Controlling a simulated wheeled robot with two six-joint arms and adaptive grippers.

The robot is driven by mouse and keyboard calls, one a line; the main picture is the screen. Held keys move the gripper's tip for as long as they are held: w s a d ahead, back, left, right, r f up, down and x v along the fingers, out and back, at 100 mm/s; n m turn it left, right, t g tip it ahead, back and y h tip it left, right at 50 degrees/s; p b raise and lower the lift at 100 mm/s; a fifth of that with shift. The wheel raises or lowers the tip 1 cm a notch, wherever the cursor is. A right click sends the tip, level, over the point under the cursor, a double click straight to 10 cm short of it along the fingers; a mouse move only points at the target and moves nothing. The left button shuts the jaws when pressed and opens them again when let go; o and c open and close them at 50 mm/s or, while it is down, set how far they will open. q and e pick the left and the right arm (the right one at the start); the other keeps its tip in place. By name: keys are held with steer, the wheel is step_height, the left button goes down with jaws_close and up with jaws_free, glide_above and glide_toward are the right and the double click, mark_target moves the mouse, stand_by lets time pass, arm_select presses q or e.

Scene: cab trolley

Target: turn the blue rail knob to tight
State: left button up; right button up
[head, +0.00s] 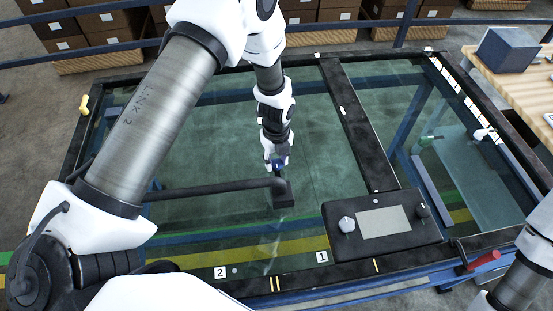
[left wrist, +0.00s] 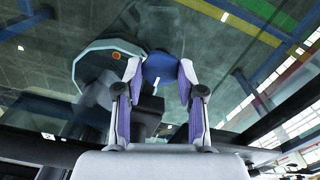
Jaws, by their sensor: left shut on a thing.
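The blue rail knob (head: 279,165) sits at the end of a dark rail (head: 215,188), above a black block (head: 284,197) over the glass top. My left gripper (head: 277,160) reaches down onto the knob from above and mostly covers it. In the left wrist view the two fingers of my left gripper (left wrist: 158,78) close on both sides of the blue knob (left wrist: 158,66), with a small pale mark near its lower edge. I cannot read any tight marking. My right gripper is out of view; only part of my right arm shows at the lower right.
A black panel (head: 335,222) with a pale plate and two knobs lies right of the block. A red-handled clamp (head: 484,260) is at the front right edge. A wooden table (head: 500,82) with a blue-grey box (head: 508,50) stands at the right. The glass left of the rail is clear.

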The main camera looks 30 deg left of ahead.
mark_target(277, 163)
arm_select(q)
steer(key=o, duration=1.1)
steer(key=shift+o, duration=0.2)
steer(key=shift+r, duration=0.1)
step_height(277, 163, up, 12)
